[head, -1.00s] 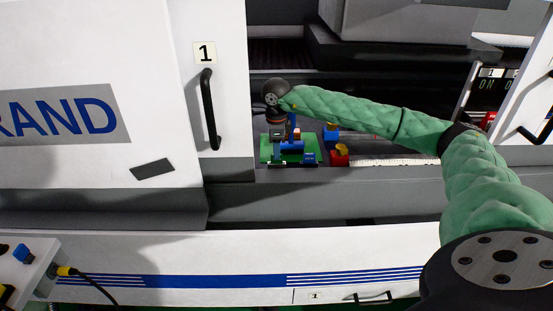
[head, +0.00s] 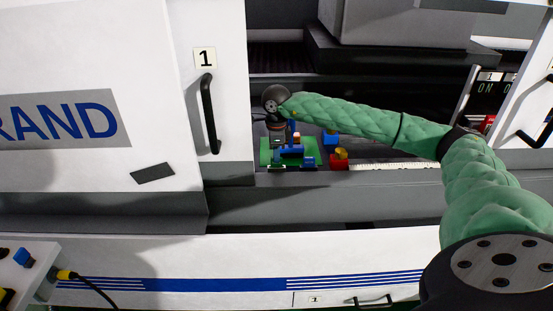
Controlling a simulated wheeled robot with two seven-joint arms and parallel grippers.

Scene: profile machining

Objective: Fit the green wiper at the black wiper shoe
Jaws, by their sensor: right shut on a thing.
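My right gripper (head: 278,140) points down over the small green plate (head: 267,157) in the machine's opening. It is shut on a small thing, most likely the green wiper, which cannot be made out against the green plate. Small dark parts (head: 277,168) sit along the plate's front edge. The black wiper shoe may be among them, but they are too small to tell. Blue blocks (head: 292,151) stand on the plate just right of the gripper. My left gripper is not in view.
A blue block (head: 330,139) and a red block with a yellow top (head: 339,161) stand right of the plate. A white door (head: 228,100) with a black handle closes the left side. A pale scale strip (head: 395,165) runs right along the ledge.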

